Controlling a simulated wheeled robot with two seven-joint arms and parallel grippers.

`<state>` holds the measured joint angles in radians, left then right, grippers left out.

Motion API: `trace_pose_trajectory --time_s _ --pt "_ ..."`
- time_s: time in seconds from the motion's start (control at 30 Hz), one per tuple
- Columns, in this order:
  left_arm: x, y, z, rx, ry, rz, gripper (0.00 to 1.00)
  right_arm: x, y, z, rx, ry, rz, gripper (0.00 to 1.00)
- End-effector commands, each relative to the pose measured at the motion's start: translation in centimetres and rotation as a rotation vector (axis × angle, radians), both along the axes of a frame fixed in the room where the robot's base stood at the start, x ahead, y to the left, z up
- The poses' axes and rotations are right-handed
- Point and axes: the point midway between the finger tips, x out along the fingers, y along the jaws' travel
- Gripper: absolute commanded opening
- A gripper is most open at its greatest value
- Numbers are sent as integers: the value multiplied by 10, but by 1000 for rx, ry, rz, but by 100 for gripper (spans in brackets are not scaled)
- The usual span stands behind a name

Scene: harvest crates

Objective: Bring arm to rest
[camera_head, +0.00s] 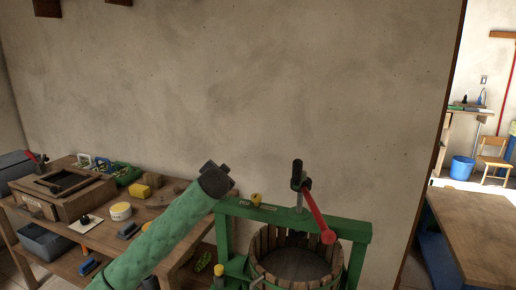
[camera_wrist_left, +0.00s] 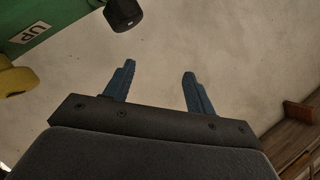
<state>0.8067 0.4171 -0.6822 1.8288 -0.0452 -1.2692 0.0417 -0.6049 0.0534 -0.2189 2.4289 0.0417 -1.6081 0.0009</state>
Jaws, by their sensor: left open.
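My left arm, in a green padded sleeve, reaches up from the bottom left in the head view. Its dark wrist end (camera_head: 216,179) is raised in front of the wall, just left of the green press frame's top beam (camera_head: 290,217). In the left wrist view the left gripper (camera_wrist_left: 156,72) has two blue fingers spread apart. Nothing is between them, and the bare wall shows behind. The fingers cannot be made out in the head view. My right arm and gripper do not show.
A press with a slatted wooden basket (camera_head: 260,268) and red handle (camera_head: 319,216) stands right of the arm. A cluttered wooden bench (camera_head: 153,215) is at left, with a wooden box (camera_head: 62,206). A doorway and table (camera_head: 478,232) are at right.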

Motion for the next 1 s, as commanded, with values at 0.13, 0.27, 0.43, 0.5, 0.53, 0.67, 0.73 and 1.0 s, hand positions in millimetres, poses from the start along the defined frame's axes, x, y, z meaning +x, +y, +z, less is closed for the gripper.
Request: trace_pose_trajectory --time_s 0.13,0.27,0.43,0.5,0.53,0.67,0.73,1.0 --pt "-55 -10 -35 -50 108 8 55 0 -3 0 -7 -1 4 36" --pt "-99 -15 -61 -98 190 12 55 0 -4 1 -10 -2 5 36" --pt "-152 -17 -94 -169 282 18 55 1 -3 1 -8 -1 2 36" --pt "-173 -17 -106 -200 315 20 55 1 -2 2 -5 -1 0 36" --pt "-182 -17 -111 -213 328 20 55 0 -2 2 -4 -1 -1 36" --pt "-219 -15 -133 -269 377 21 55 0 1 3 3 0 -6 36" --pt "-237 -14 -143 -298 398 21 55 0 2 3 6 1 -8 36" --pt "-305 -7 -185 -407 475 38 55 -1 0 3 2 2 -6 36"
